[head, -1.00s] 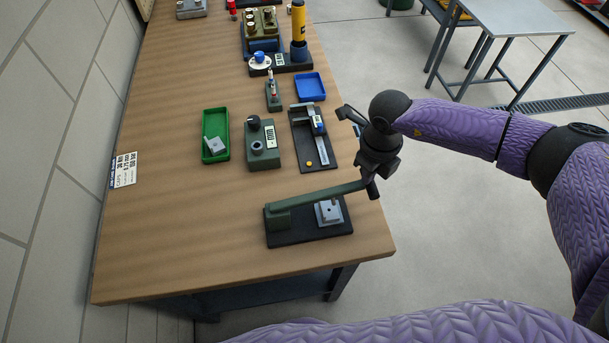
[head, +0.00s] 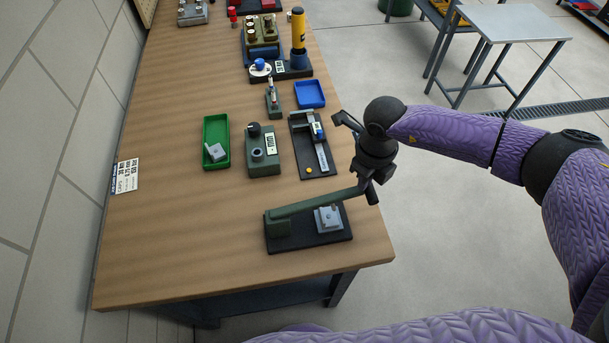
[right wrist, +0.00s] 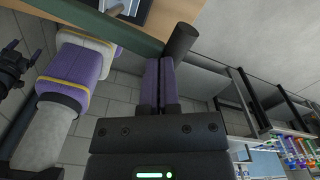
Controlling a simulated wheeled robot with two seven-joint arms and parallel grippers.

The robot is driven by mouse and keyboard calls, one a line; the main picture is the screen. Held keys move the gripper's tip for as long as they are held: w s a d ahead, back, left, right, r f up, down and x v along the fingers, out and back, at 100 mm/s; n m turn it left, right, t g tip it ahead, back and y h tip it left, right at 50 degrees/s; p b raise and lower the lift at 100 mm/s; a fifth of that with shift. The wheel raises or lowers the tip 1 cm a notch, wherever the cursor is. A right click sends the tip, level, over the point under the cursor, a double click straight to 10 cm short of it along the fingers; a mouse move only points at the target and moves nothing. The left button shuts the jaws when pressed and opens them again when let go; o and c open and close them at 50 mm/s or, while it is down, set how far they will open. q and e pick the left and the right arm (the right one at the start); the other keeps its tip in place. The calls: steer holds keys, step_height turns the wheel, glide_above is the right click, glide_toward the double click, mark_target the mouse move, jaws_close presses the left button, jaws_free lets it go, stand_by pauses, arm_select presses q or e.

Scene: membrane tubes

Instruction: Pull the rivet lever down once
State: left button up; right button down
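The rivet lever (head: 320,202) is a long green arm on a dark base (head: 308,236) at the table's near right corner. It slopes up to the right, and its outer end reaches past the table edge. Its black handle (head: 371,194) also shows in the right wrist view (right wrist: 181,41). A grey block (head: 328,219) sits on the base below the lever. My right gripper (head: 370,184) is at the handle. Its fingers (right wrist: 160,64) are together, with the handle just beyond their tips; contact is unclear. A dark part at the wrist view's left edge may be my left gripper.
A green tray (head: 209,163) holding a grey piece, a green fixture (head: 263,165), a caliper on a dark board (head: 302,160) and a blue tray (head: 310,102) lie behind the lever. The table's front left is clear. Open floor lies right of the table.

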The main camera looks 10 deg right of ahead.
steer(key=a+r+p, duration=0.3)
steer(key=r+p, duration=0.3)
steer(key=r, duration=0.2)
steer(key=a+r+p, duration=0.4)
steer(key=r+p, duration=0.2)
steer(key=r, duration=0.2)
steer(key=shift+a+r+p, duration=0.15)
steer(key=shift+r+p, duration=0.2)
steer(key=shift+p, duration=0.05)
steer(key=shift+s, duration=0.1)
